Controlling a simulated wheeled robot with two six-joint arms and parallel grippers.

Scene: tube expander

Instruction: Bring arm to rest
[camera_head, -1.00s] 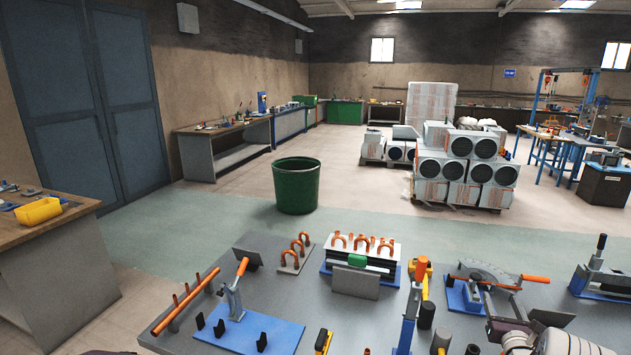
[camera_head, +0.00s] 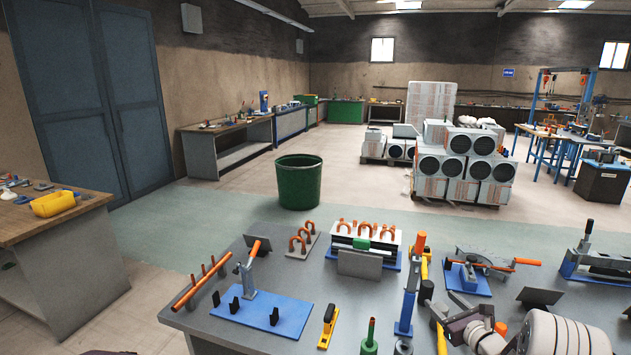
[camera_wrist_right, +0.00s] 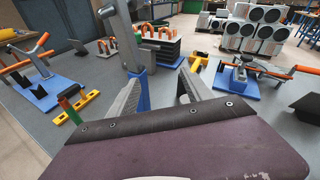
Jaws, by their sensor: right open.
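My right gripper (camera_head: 447,304) is open at the lower right of the head view, over the grey bench (camera_head: 225,325). Its two fingers also show apart in the right wrist view (camera_wrist_right: 158,92), with nothing held between them. The left finger overlaps the blue upright of a lever tool (camera_wrist_right: 144,90) in that view. The same blue tool, with an orange handle (camera_head: 416,262), stands left of the gripper in the head view. My white right forearm (camera_head: 555,330) comes in from the lower right. My left gripper is out of view.
A blue-based bender (camera_head: 262,312), a rack of copper bends (camera_head: 362,248), a yellow-and-black tool (camera_head: 328,325) and a green-handled tool (camera_head: 370,335) are on the bench. A lever press (camera_head: 598,262) stands at right. A green bin (camera_head: 298,182) stands on open floor behind.

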